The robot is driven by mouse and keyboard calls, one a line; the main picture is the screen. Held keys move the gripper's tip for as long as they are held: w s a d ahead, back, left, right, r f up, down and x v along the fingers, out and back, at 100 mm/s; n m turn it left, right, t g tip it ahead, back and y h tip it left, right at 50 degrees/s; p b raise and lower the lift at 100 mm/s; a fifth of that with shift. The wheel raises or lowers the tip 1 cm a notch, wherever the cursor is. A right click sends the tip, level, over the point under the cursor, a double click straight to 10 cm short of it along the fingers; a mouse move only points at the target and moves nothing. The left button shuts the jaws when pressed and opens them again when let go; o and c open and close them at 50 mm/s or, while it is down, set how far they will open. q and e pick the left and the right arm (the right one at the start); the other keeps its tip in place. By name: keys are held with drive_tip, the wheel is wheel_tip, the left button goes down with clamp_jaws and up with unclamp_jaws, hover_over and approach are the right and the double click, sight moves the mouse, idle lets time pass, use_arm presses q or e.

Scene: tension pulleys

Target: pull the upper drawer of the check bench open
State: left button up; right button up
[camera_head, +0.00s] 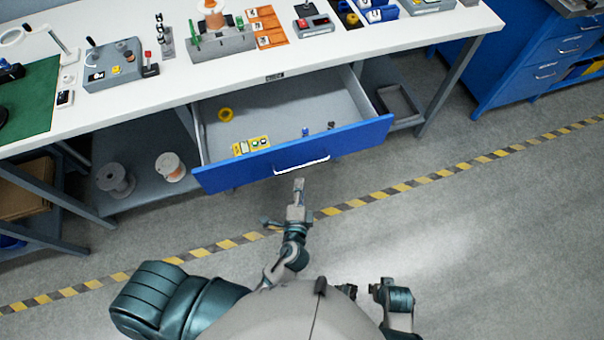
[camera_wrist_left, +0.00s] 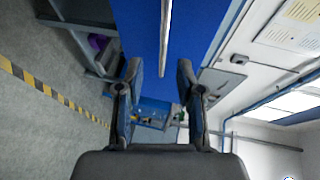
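The upper drawer (camera_head: 360,139) of the white-topped check bench (camera_head: 330,56) stands pulled out, its inside well exposed. Its blue front carries a pale bar handle (camera_head: 302,164). My left gripper (camera_head: 299,184) is just in front of the handle, on the near side. In the left wrist view my left gripper (camera_wrist_left: 158,72) has its two fingers spread apart with nothing between the tips. The blue drawer front (camera_wrist_left: 188,30) and the handle (camera_wrist_left: 166,35) show beyond them, the handle lined up between the fingers.
The drawer holds a yellow ring (camera_head: 225,115), yellow cards (camera_head: 251,145) and small parts. Spools (camera_head: 170,167) stand on the lower shelf. A blue cabinet (camera_head: 530,60) is at the right. The floor in front, crossed by a striped line (camera_head: 400,187), is clear.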

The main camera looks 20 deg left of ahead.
use_arm(q)
drive_tip(key=shift+a+v, duration=0.15)
drive_tip(key=shift+v, duration=0.65)
drive_tip(key=shift+a+v, duration=0.15)
drive_tip(key=shift+v, duration=0.7)
use_arm(e)
drive_tip(key=shift+a, duration=0.2)
use_arm(q)
drive_tip(key=shift+d, duration=0.15)
use_arm(e)
drive_tip(key=shift+d, duration=0.15)
